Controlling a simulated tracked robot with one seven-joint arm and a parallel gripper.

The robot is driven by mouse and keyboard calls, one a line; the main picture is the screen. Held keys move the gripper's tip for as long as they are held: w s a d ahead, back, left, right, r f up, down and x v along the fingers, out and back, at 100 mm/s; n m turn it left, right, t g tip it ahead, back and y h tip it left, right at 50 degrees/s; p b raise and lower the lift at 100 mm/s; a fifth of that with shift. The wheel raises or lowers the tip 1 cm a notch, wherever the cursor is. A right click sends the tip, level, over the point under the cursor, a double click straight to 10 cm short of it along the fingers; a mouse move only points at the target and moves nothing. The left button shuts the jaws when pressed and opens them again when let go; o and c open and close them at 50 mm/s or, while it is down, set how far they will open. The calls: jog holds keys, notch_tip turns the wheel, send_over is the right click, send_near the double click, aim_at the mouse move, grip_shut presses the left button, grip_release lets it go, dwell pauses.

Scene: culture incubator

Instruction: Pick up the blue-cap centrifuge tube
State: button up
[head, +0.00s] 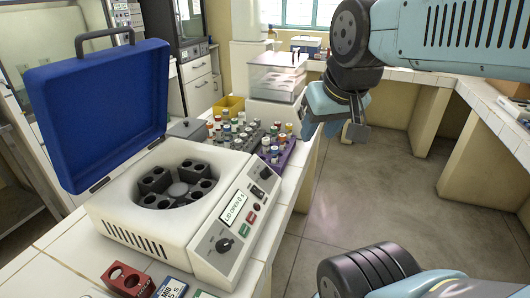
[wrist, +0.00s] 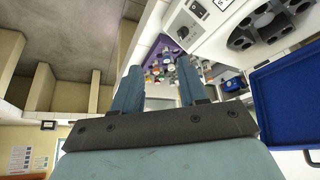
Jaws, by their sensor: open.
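Several capped tubes stand in a grey rack (head: 238,143) and a purple rack (head: 285,156) on the bench, right behind the centrifuge. Their caps are white, red, yellow, green and blue, but too small for me to single out the blue-cap tube with certainty. My gripper (head: 334,128) hangs in the air to the right of the racks, over the floor beyond the bench edge. In the wrist view, my gripper (wrist: 158,82) is open and empty, and the purple rack (wrist: 153,52) with its tubes shows beyond the fingers.
The white centrifuge (head: 120,222) stands open, its blue lid (head: 100,110) raised at left. A red block (head: 128,281) lies in front. A yellow bin (head: 230,104) and a clear-topped box (head: 278,78) stand behind the racks. Open floor (head: 370,200) lies right of the bench.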

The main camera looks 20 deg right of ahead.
jog(key=o, duration=0.3)
jog(key=shift+w+r, duration=0.1)
jog(key=shift+w, duration=0.25)
jog(key=shift+o, duration=0.2)
jog(key=w+f+g, duration=0.1)
jog(key=w+g, duration=0.1)
jog(key=w, duration=1.1)
jog(key=shift+w+d+g, duration=0.15)
jog(key=shift+d+g, duration=0.05)
jog(key=shift+g, duration=0.2)
jog(key=g, duration=0.3)
send_over(274, 147)
notch_tip(274, 147, down, 10)
jog(key=shift+m, duration=0.3)
jog(key=f, duration=0.8)
jog(key=shift+d, duration=0.2)
jog(key=shift+a+f, duration=0.15)
jog(key=shift+f, duration=2.55)
